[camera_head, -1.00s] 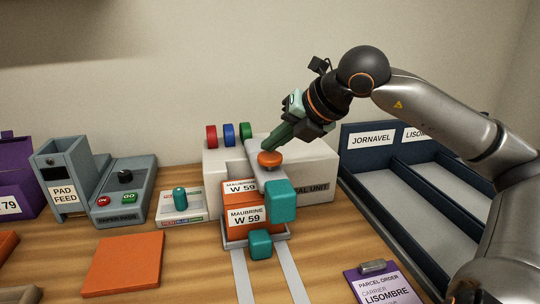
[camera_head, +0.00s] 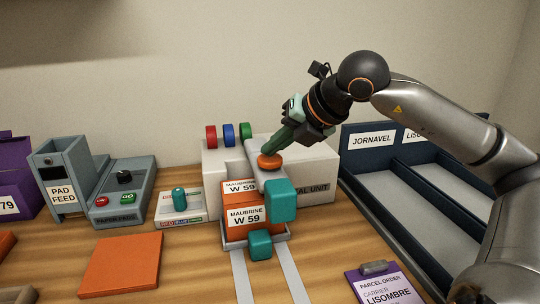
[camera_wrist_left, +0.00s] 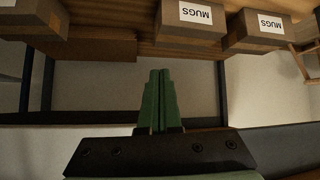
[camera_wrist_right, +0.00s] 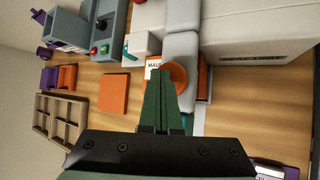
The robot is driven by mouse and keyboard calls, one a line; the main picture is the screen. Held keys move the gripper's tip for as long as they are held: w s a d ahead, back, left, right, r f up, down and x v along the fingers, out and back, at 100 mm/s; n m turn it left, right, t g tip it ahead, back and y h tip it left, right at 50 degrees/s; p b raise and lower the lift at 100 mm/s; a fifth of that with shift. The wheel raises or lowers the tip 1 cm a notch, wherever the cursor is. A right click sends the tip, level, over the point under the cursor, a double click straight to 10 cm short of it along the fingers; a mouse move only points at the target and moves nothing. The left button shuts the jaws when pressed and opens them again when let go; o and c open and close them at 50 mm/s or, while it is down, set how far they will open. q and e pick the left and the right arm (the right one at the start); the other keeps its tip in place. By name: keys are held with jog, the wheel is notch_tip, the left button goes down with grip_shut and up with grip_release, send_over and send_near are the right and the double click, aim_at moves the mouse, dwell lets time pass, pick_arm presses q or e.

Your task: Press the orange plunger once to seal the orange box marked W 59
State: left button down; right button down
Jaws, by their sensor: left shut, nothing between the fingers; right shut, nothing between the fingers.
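The orange plunger (camera_head: 269,162) is a round knob on the grey arm of the white seal unit (camera_head: 312,168). The orange box (camera_head: 243,218) marked MAUBRINE W 59 sits in the tray below it, with labels on its top and front. My right gripper (camera_head: 268,149) is shut and empty, tilted down, its fingertips at the top of the plunger and seemingly touching it. In the right wrist view the plunger (camera_wrist_right: 177,76) shows just behind the fingertips (camera_wrist_right: 160,72). My left gripper (camera_wrist_left: 160,73) is shut and empty, away from the press.
A teal block (camera_head: 281,201) hides part of the box's right side; a second teal block (camera_head: 260,244) is at the tray's front. Navy bins (camera_head: 400,190) stand right, a clipboard (camera_head: 385,288) front right. Left are the pad feed (camera_head: 62,180) and an orange pad (camera_head: 122,263).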

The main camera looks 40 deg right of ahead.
aim_at(274, 160)
jog(key=shift+s+a+f+b, duration=0.1)
jog(key=shift+s+f+b, duration=0.05)
jog(key=shift+f+b, duration=0.7)
dwell(0.7)
jog(key=shift+f, duration=0.1)
jog(key=shift+r+p, duration=0.85)
jog(key=shift+p, duration=0.05)
jog(key=shift+r+p, duration=0.3)
jog(key=shift+r, duration=0.4)
notch_tip(274, 160, up, 5)
jog(key=p, duration=0.4)
jog(key=shift+r, duration=0.1)
